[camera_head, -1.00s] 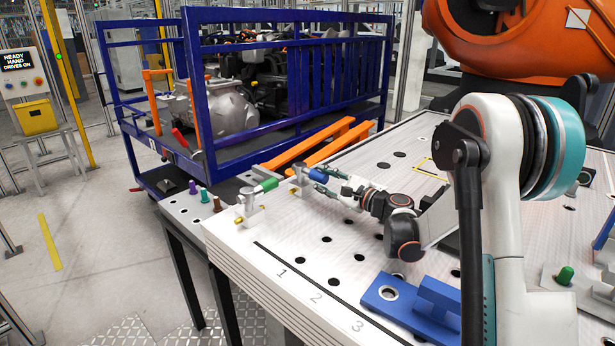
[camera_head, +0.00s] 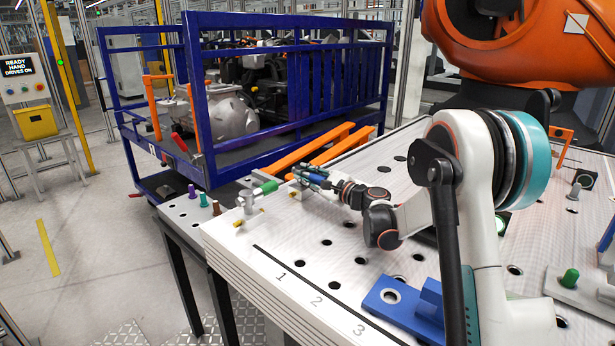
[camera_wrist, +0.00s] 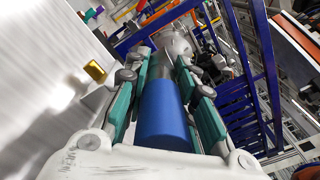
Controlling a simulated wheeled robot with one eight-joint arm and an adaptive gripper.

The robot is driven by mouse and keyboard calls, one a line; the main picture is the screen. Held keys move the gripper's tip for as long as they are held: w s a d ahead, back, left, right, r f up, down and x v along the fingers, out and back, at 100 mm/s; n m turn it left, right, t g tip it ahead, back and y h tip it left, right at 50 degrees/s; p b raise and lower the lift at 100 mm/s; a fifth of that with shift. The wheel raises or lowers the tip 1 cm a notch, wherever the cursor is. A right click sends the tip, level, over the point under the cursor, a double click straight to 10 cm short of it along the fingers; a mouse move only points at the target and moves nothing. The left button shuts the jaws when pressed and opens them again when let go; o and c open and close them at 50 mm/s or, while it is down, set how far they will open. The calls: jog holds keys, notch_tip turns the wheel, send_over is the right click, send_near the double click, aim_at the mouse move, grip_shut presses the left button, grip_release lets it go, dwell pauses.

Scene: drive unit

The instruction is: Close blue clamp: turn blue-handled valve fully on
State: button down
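The blue valve handle (camera_wrist: 163,112) lies lengthwise between my fingers in the wrist view, with its grey metal valve body beyond it. In the head view the handle (camera_head: 318,171) is a small blue patch, partly hidden by the fingers. My gripper (camera_head: 311,178) is at the handle, above the table's far left part. Its teal finger pads (camera_wrist: 163,98) flank the handle on both sides, with narrow gaps visible. I see no clear grip on it. A green-handled valve (camera_head: 265,188) stands on the table just left of my gripper.
The white table (camera_head: 290,240) has holes and numbered marks. A blue fixture (camera_head: 405,308) sits near its front. Orange bars (camera_head: 310,152) and a blue cart (camera_head: 200,100) stand just behind the valves. A large orange robot (camera_head: 530,40) is at upper right.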

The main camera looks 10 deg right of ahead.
jog(key=shift+w+d+n+g+y, duration=0.2)
jog(key=shift+n+g+y, duration=0.6)
jog(key=shift+y, duration=0.2)
jog(key=c, duration=1.6)
grip_release()
jog(key=o, duration=0.4)
jog(key=r, duration=0.5)
jog(key=shift+w+a+r, duration=0.15)
jog(key=shift+w+r, duration=0.1)
jog(key=shift+r, duration=0.1)
jog(key=r, duration=0.3)
jog(key=shift+s+d, duration=0.3)
jog(key=shift+s, duration=0.1)
jog(key=c, duration=0.4)
jog(key=shift+w+r, duration=0.2)
jog(key=shift+r, duration=0.15)
jog(key=shift+s+a+r, duration=0.1)
jog(key=shift+r, duration=0.3)
